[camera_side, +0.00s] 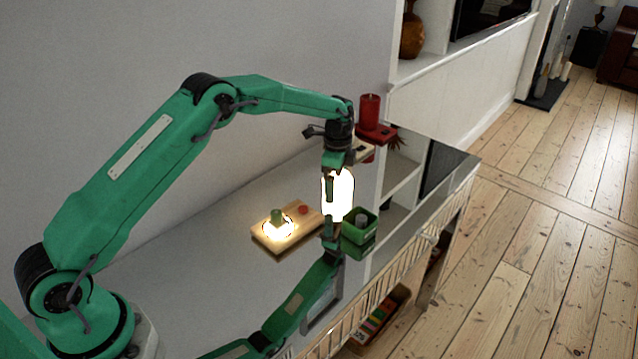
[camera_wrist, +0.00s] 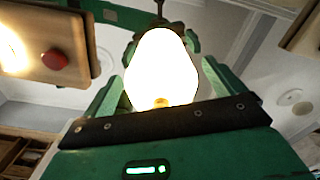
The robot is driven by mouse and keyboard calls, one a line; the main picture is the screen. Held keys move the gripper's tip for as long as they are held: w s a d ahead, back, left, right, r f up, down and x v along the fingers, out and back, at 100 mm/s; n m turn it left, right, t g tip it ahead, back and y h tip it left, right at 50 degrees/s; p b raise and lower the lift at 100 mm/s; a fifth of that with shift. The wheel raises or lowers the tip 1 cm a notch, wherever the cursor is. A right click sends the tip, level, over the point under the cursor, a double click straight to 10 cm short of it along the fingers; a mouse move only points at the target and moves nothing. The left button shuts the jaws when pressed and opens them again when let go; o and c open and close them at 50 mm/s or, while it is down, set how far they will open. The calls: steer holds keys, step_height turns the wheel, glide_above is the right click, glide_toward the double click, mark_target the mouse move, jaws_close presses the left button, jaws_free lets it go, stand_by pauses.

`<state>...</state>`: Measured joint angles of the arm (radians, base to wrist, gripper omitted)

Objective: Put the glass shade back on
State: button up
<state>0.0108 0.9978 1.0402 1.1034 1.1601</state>
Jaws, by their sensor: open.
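The glass shade (camera_side: 344,190) glows solid white, so its surface detail is washed out. It is upright between the fingers of my gripper (camera_side: 332,198), which points down from above. In the wrist view the shade (camera_wrist: 162,65) fills the space between the two green fingers of my open gripper (camera_wrist: 163,82); whether either finger touches it I cannot tell. The wooden lamp base (camera_side: 262,242) lies to the left of the shade, with a bright glow around a small green post (camera_side: 276,215) and a red button (camera_side: 303,209). In the wrist view the base (camera_wrist: 75,88) is at the upper left.
A green box (camera_side: 360,240) with a grey thing inside stands close to the right of my gripper. The glossy white top mirrors my arm. It is clear left of the base.

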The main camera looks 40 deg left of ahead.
steer(key=c, duration=1.1)
steer(key=shift+o, duration=0.2)
steer(key=shift+r, duration=0.2)
steer(key=shift+r, duration=0.55)
step_height(320, 180, up, 3)
steer(key=shift+d, duration=0.15)
steer(key=s+d+r, duration=0.6)
steer(key=d, duration=0.3)
steer(key=shift+d+r, duration=0.3)
steer(key=shift+s, duration=0.1)
